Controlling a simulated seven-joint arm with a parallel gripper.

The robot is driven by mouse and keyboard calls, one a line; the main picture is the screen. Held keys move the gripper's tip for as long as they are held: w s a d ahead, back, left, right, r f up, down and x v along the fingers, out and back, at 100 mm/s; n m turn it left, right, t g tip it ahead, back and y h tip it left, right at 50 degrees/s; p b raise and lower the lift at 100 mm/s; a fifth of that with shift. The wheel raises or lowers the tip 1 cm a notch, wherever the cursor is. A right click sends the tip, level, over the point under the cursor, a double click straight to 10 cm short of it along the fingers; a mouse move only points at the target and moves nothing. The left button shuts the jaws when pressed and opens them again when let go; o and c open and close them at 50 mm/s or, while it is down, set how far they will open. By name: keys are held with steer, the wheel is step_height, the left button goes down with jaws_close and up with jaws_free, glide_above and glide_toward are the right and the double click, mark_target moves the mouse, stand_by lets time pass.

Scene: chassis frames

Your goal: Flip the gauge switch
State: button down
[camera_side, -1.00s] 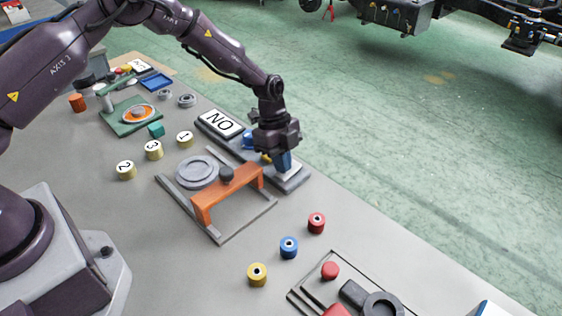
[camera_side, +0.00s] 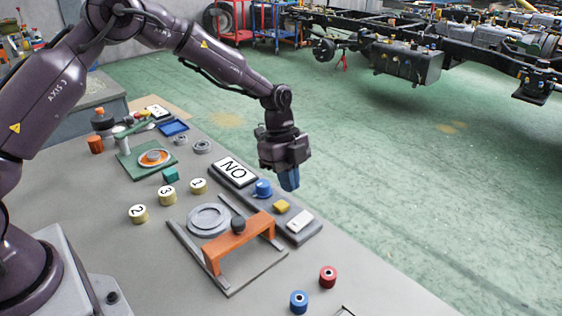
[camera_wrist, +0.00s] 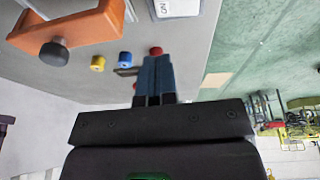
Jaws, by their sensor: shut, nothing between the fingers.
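No thing is plainly marked as the gauge. In the wrist view my fingers (camera_wrist: 154,75) are together; a white piece with small lettering (camera_wrist: 177,9) shows at the top.
An orange bridge handle (camera_side: 238,243) with a dark knob stands beside the panel. Red (camera_side: 327,277) and blue (camera_side: 299,301) cylinders stand in front. Numbered yellow cylinders (camera_side: 167,195) and a green plate (camera_side: 135,165) are farther left. Green floor lies open beyond the edge.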

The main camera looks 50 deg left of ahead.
steer(key=r, duration=0.1)
steer(key=a+r, duration=0.1)
steer(key=r, duration=0.1)
steer(key=s+r, duration=0.1)
steer(key=r, duration=0.1)
steer(key=shift+s+a, duration=0.1)
steer(key=shift+a, duration=0.15)
steer(key=s+a+r+n+t+y, duration=0.1)
steer(key=s+r+n+t, duration=0.1)
steer(key=s+r+n, duration=0.4)
steer(key=s+a+r+n+t+y, duration=0.1)
steer(key=s+r+n, duration=0.4)
steer(key=s, duration=0.7)
steer(key=s+a+r+n+t+y, duration=0.1)
steer(key=s+a+r+n+t, duration=0.1)
steer(key=s+r+n, duration=0.4)
steer(key=s+n+t, duration=0.1)
steer(key=s, duration=0.2)
steer(key=shift+r, duration=0.35)
